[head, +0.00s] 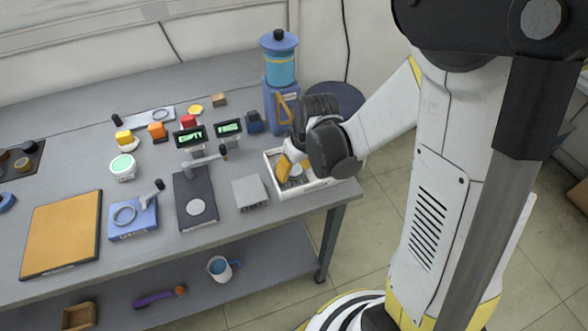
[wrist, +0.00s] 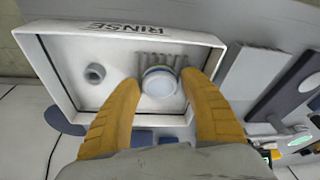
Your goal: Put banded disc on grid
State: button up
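A small round pale disc with a bluish band round its edge (wrist: 159,83) lies in the white tray marked RINSE (wrist: 43,62), against or over a row of grey slats (wrist: 150,58). The slats may be the grid; I cannot tell for certain. My gripper (wrist: 160,84) is open, its two yellow fingers on either side of the disc with a gap on each side. In the head view my gripper (head: 288,168) reaches down into the tray (head: 268,174) at the table's right end. My wrist hides part of the tray there.
A grey ring-shaped piece (wrist: 95,73) sits in the tray. A grey square block (head: 249,192) and a dark slab with a round pad (head: 188,211) stand left of it. A blue dispenser (head: 281,75) stands behind. The table's right edge is close.

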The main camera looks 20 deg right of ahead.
jog(key=shift+r, duration=0.15)
jog(key=s+r+m+t+p, duration=0.1)
jog(key=s+r+p, duration=0.1)
jog(key=s+r, duration=0.2)
jog(key=s+r+m+t+p, duration=0.1)
jog(key=s+r, duration=0.3)
jog(key=r, duration=0.7)
jog(key=s+r+m+t+h+p, duration=0.1)
jog(key=s+r, duration=0.3)
jog(key=r, duration=0.4)
jog(key=shift+s+t+p, duration=0.35)
jog(key=shift+t+p, duration=0.25)
jog(key=shift+p, duration=0.2)
jog(key=shift+f, duration=0.2)
